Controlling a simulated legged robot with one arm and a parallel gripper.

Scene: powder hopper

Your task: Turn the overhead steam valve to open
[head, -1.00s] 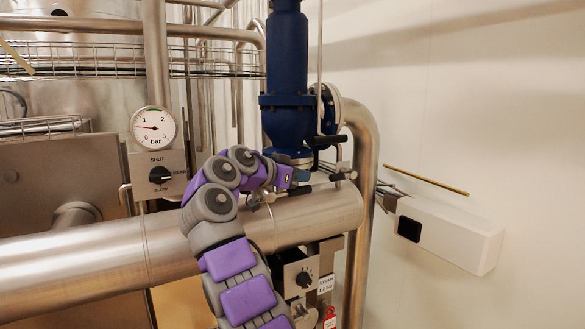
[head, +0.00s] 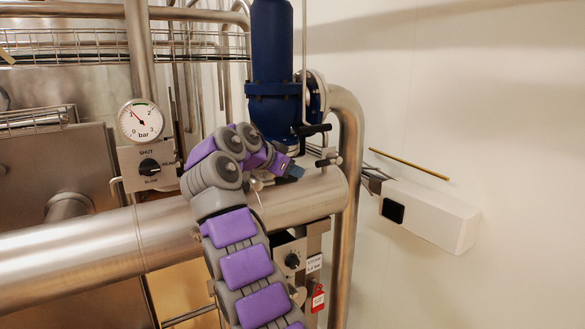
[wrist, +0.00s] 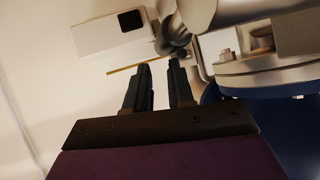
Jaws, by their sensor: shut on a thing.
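The blue steam valve (head: 275,50) stands upright above the large steel pipe, and its flange (wrist: 270,75) shows in the wrist view. Below it are an upper black-ended handle (head: 314,130) and a lower dark-ended handle (head: 328,161). My gripper (head: 297,171) is at the pipe's top, under the valve and beside these handles. In the wrist view my gripper (wrist: 160,67) has its two dark fingers apart, with a rounded grey part at their tips. It is shut on a handle part, mostly hidden; which handle is hard to tell.
A pressure gauge (head: 141,121) reads a little above 1 bar. A selector knob (head: 149,166) sits below it. The steel pipe (head: 105,245) crosses under my arm. A white box (head: 440,218) juts from the right wall, with a thin yellow rod (head: 409,164) above it.

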